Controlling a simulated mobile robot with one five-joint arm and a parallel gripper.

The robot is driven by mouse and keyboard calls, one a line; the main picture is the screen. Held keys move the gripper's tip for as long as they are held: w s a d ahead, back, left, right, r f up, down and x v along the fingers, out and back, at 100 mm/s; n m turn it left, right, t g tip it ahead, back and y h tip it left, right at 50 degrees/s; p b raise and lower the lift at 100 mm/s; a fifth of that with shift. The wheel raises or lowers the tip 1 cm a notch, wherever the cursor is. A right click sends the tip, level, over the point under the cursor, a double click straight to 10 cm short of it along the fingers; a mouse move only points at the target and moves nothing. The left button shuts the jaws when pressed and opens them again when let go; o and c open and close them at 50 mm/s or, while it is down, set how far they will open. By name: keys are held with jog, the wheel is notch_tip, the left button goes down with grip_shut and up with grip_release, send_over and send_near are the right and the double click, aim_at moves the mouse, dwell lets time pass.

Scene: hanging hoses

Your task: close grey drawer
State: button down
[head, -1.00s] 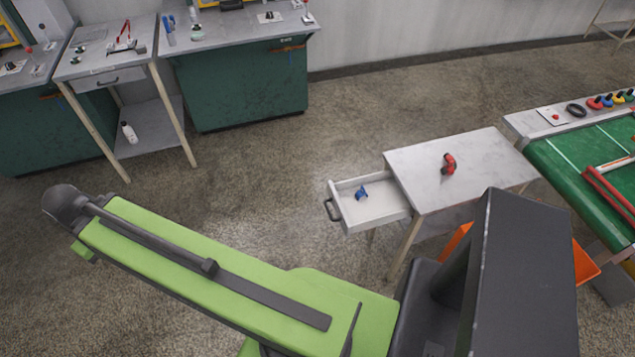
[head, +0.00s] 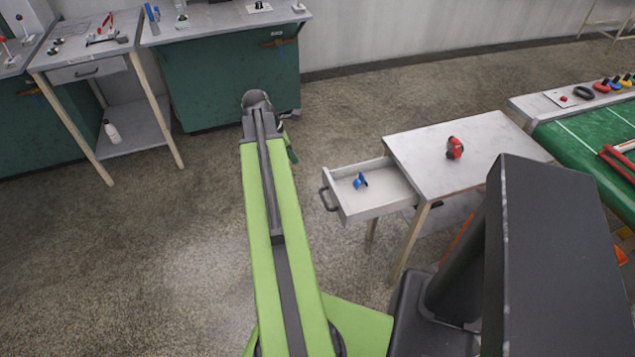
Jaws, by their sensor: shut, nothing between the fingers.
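The grey drawer (head: 375,207) stands pulled out to the left from a small table with a grey top (head: 475,150). Its dark handle (head: 326,199) is on its left front end. A small blue object (head: 360,181) lies inside the drawer. My green arm reaches up the picture to the left of the drawer, with a clear gap between them.
A red object (head: 454,148) sits on the small table's top. A green-topped table (head: 575,140) stands to its right. Another table with a shut drawer (head: 88,70) and a green cabinet (head: 235,85) stand at the back left. Open floor lies left of the drawer.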

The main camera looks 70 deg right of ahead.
jog(key=s+d+f+b, duration=0.5)
jog(key=s+f+b, duration=0.2)
jog(key=f+b, duration=0.2)
jog(key=shift+d+f, duration=0.2)
jog(key=shift+d, duration=0.05)
